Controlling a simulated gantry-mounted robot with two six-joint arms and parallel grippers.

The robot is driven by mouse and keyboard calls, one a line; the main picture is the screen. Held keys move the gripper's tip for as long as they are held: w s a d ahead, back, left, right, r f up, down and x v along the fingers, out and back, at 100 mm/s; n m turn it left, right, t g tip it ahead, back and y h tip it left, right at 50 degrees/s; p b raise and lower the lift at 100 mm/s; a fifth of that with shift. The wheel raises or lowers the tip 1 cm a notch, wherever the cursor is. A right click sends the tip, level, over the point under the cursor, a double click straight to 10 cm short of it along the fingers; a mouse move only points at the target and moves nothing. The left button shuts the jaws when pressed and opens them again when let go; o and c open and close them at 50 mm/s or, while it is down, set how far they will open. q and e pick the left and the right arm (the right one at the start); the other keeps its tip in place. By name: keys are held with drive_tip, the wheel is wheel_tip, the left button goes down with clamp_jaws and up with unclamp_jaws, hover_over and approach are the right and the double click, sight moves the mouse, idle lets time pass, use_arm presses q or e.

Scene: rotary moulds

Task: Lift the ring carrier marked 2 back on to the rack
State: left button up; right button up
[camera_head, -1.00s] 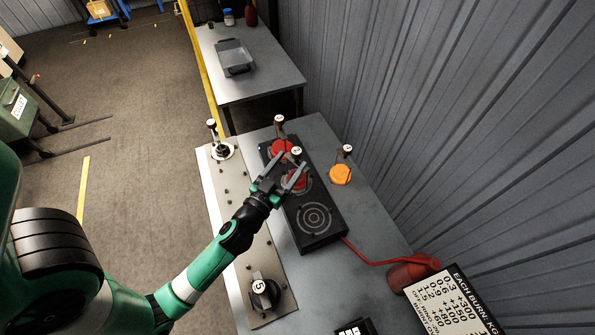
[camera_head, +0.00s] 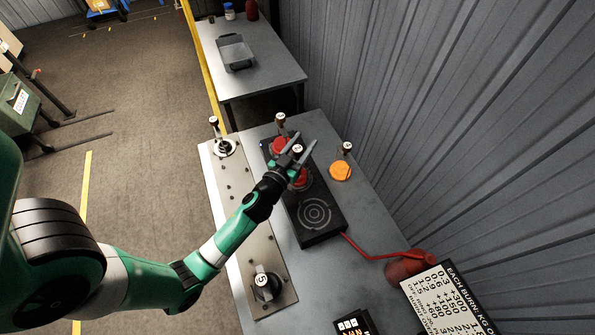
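Several ring carriers with upright posts stand on the bench. One red carrier (camera_head: 280,144) is at the far end of the black plate (camera_head: 318,229). A second red carrier (camera_head: 301,181) is on the plate's middle spot, partly hidden by my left gripper. An orange carrier (camera_head: 340,171) stands on the bench to the right. Another carrier (camera_head: 225,147) stands at the far end of the pale metal strip. The post-top marks are too small to read, so I cannot tell which is 2. My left gripper (camera_head: 306,141) is open, its fingers either side of the middle post's top; contact is unclear.
A red cable (camera_head: 372,256) leads to a red object (camera_head: 405,267). A lettered board (camera_head: 450,300) stands at lower right.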

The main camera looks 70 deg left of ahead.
use_arm(q)
clamp_jaws()
drive_tip(key=shift+r, duration=0.1)
idle(1.0)
